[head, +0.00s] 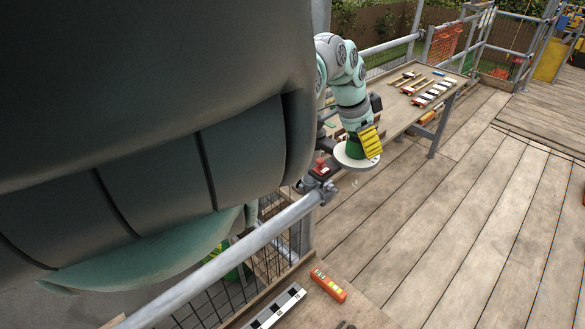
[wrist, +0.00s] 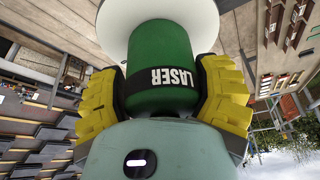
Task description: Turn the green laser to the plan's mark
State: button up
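The green laser (wrist: 160,65) is a green cylinder with a black band lettered LASER in the wrist view. It stands at a round white disc (wrist: 200,17). In the head view, the laser (head: 353,148) is partly hidden behind my gripper (head: 364,143), above the white disc (head: 352,164). My gripper's yellow ribbed fingers (wrist: 162,92) lie against both sides of the laser, closed around it. I cannot make out the plan or its mark in either view.
A clamp with a red part (head: 320,168) sits on the scaffold rail (head: 230,260) beside the disc. A workbench (head: 402,118) with tools stands behind. An orange level (head: 328,285) and a black-and-white strip (head: 276,307) lie in front. The plank deck (head: 470,200) at right is clear.

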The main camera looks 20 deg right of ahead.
jog(key=o, duration=0.4)
jog(key=shift+a, duration=0.15)
jog(key=shift+o, duration=0.2)
jog(key=shift+w, duration=0.1)
jog(key=v, duration=0.4)
jog(key=shift+r, duration=0.35)
jog(key=v, duration=0.7)
jog(key=shift+r, duration=0.15)
jog(key=shift+a, duration=0.1)
